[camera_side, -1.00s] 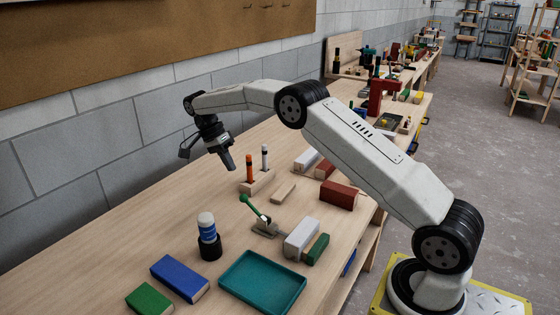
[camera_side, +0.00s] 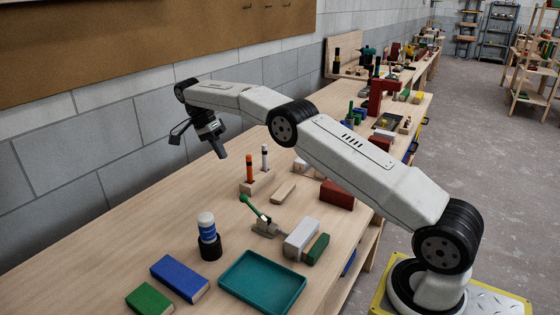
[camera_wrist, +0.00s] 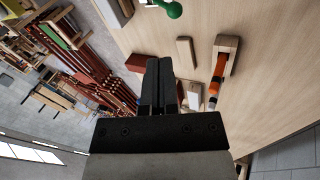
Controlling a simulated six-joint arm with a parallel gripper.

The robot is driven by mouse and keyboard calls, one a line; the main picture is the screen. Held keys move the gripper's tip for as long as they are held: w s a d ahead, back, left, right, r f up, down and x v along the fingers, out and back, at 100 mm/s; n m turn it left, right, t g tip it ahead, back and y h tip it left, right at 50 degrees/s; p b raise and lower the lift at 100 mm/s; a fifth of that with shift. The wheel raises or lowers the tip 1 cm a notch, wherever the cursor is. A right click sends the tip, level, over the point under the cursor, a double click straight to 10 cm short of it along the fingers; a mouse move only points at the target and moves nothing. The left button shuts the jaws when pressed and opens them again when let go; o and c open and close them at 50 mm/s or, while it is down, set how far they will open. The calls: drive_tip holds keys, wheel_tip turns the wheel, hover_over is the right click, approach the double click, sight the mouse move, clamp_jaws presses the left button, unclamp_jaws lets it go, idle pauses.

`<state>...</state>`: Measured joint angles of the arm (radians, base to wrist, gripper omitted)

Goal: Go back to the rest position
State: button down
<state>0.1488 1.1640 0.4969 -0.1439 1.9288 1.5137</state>
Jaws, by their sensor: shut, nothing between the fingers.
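My gripper (camera_side: 221,154) hangs above the far left part of the bench in the side view, tilted downward. Its fingers are shut and empty, clear of everything on the bench. In the wrist view the dark fingers (camera_wrist: 158,66) lie close together. The holder also shows in the wrist view (camera_wrist: 227,44).
A bare batten (camera_side: 283,192), a red block (camera_side: 338,192), a green-handled clamp (camera_side: 264,226), a glue bottle (camera_side: 207,228), a teal tray (camera_side: 262,282), a blue block (camera_side: 180,278) and a green block (camera_side: 149,299) lie on the bench. A block wall stands behind. The bench's left part is clear.

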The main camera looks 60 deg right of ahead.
idle(0.5)
drive_tip(key=s+a+f+n+t, duration=0.2)
drive_tip(key=s+n, duration=0.4)
drive_tip(key=s, duration=0.3)
drive_tip(key=s+a+f+n+t, duration=0.2)
drive_tip(key=s+a+n, duration=0.3)
drive_tip(key=s, duration=0.4)
drive_tip(key=s+a+f+n+t, duration=0.2)
drive_tip(key=s+a+n+t, duration=0.1)
drive_tip(key=s+n, duration=0.5)
drive_tip(key=shift+s+a+f+t+y, duration=0.3)
drive_tip(key=shift+s+a+t+y, duration=0.15)
drive_tip(key=shift+s, duration=0.5)
